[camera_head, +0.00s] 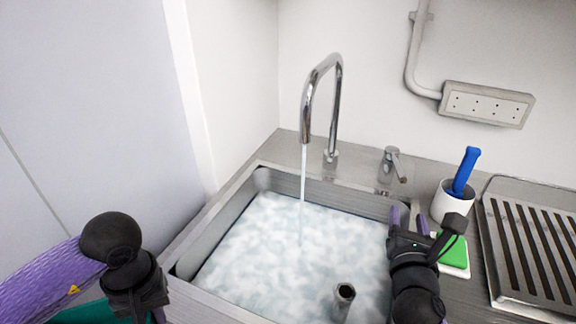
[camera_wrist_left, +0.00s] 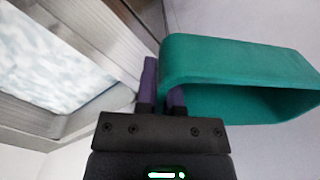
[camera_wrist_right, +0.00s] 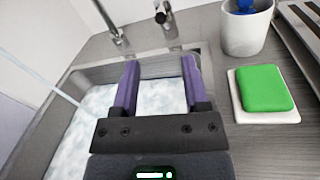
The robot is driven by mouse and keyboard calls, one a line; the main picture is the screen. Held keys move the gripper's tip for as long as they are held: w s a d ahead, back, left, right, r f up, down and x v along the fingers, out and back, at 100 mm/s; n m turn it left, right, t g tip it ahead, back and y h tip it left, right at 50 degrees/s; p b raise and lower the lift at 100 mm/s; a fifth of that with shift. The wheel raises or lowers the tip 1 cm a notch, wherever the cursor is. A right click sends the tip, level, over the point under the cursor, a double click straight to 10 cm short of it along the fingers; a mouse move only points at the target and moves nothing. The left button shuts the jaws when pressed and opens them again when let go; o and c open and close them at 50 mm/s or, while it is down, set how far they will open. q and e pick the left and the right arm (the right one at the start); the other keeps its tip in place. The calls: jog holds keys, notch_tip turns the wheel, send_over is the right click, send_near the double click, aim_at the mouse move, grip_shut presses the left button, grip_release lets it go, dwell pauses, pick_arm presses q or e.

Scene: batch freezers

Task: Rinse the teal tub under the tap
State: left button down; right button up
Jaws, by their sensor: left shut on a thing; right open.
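The teal tub (camera_wrist_left: 235,75) is gripped at its wall by my left gripper (camera_wrist_left: 163,90). In the head view only a strip of the tub (camera_head: 85,313) shows at the bottom left, outside the sink's left edge. The chrome tap (camera_head: 337,105) arches over the sink (camera_head: 215,235), and a thin water stream (camera_head: 303,185) falls from its spout. The tap lever (camera_head: 393,163) stands to its right. My right gripper (camera_head: 408,217) is open and empty over the sink's right rim; its spread fingers also show in the right wrist view (camera_wrist_right: 160,75).
Whitish, cloudy water (camera_head: 270,240) fills the sink, with an upright pipe (camera_head: 344,293) in it. Right of the sink are a white cup (camera_head: 447,207) with a blue-handled brush (camera_head: 465,170), a green sponge (camera_wrist_right: 265,88) on a white dish, and a slatted drainer (camera_head: 530,245).

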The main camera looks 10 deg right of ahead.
aim_at(403, 183)
pick_arm(q)
notch_tip(403, 183, down, 3)
jog(key=b, duration=0.2)
jog(key=shift+s+b, duration=0.15)
jog(key=shift+b, duration=0.15)
pick_arm(e)
jog(key=x, duration=1.1)
jog(key=shift+w+d, duration=0.1)
jog(key=shift+w, duration=0.15)
jog(key=shift+c, duration=0.3)
grip_shut()
